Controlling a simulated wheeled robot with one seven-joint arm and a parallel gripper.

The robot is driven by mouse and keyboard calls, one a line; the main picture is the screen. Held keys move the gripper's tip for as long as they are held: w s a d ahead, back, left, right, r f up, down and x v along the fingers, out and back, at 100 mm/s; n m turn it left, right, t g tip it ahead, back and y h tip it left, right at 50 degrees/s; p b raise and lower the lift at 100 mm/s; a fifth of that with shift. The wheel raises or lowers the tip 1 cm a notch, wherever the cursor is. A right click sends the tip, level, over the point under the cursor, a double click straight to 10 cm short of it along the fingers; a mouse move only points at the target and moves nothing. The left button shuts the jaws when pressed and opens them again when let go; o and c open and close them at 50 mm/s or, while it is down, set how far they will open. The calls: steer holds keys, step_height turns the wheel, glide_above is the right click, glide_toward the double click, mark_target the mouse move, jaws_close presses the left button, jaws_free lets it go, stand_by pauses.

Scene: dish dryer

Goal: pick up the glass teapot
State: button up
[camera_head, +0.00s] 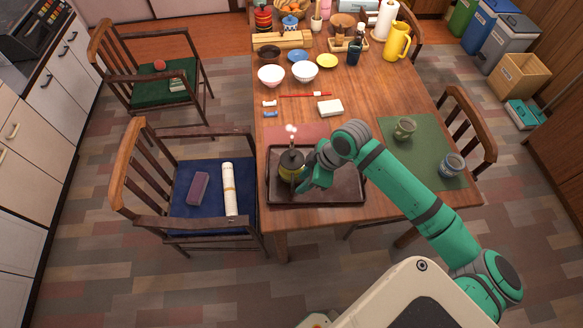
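The teapot (290,172) stands on the dark tray (338,191) near the table's front left corner. It has a dark upper part and a yellowish lower body, and looks upright. A thin upright shape with small white blobs shows just above it. My gripper (304,180) is at the teapot's right side, low over the tray, touching it or very close. The fingers are small and partly hidden by the teapot and my wrist, so I cannot tell whether they are open or shut on it.
A green mat (428,143) with a green cup (404,128) and a blue-white cup (452,165) lies right of my arm. Bowls, including a white bowl (271,76), a yellow pitcher (397,42) and a dark bottle (355,50) stand farther back. Chairs flank the table.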

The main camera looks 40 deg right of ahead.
steer(key=shift+x, duration=3.6)
jaws_close()
